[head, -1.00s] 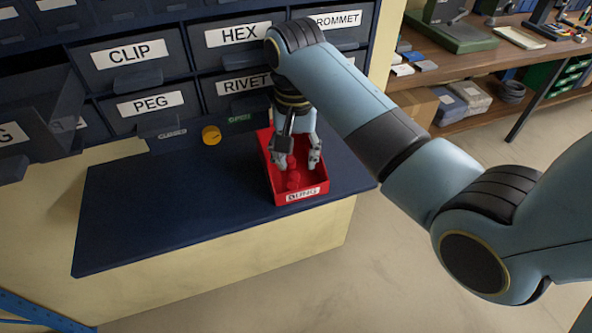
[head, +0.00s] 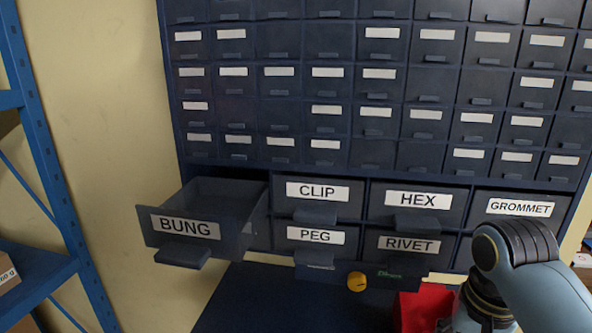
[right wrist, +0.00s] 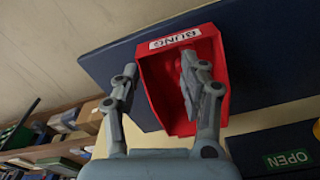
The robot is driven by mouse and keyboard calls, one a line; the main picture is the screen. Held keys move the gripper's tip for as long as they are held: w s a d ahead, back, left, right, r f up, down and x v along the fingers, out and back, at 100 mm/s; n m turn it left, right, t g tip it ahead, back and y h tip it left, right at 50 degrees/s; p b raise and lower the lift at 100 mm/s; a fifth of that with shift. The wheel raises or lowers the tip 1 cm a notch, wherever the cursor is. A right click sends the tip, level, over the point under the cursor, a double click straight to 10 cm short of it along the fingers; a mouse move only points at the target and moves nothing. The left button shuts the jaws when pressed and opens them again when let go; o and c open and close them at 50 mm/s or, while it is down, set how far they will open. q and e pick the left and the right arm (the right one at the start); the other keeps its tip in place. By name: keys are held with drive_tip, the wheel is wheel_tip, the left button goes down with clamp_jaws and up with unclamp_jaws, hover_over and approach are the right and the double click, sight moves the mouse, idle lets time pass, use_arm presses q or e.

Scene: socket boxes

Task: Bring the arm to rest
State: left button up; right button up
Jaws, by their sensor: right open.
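My right arm comes in at the lower right of the head view, where its gripper is hidden below the frame. One finger overlaps the red bin (right wrist: 157,85) labelled BUNG, and the other is beyond the bin's side. Part of the red bin also shows in the head view (head: 425,308), just left of my arm. The fingers hide part of the bin's inside, and I cannot make out its contents. My left gripper is not in view.
A drawer labelled BUNG (head: 186,228) stands pulled out from the cabinet. The CLIP, HEX, PEG, RIVET and GROMMET drawers are shut. A yellow knob (head: 356,282) is beside a green OPEN sign (head: 389,274). The dark worktop (head: 262,300) is bare at left.

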drive_tip(key=s+d+r+n+t, duration=0.1)
drive_tip(key=s+r+n+t, duration=0.2)
drive_tip(key=s, duration=0.5)
drive_tip(key=s+r+n, duration=0.3)
drive_tip(key=s+n, duration=0.1)
drive_tip(key=s, duration=0.5)
wheel_tip(320, 180, down, 42)
drive_tip(key=s+d+g+b, duration=0.2)
drive_tip(key=d+b, duration=0.1)
drive_tip(key=b, duration=1.1)
drive_tip(key=s+f+b, duration=0.4)
drive_tip(key=s+f, duration=0.5)
drive_tip(key=f, duration=0.3)
drive_tip(key=s+f+b, duration=0.5)
drive_tip(key=s+f, duration=0.4)
drive_tip(key=f, duration=0.3)
drive_tip(key=shift+d+g, duration=0.25)
drive_tip(key=shift+g, duration=0.15)
drive_tip(key=shift+s, duration=0.1)
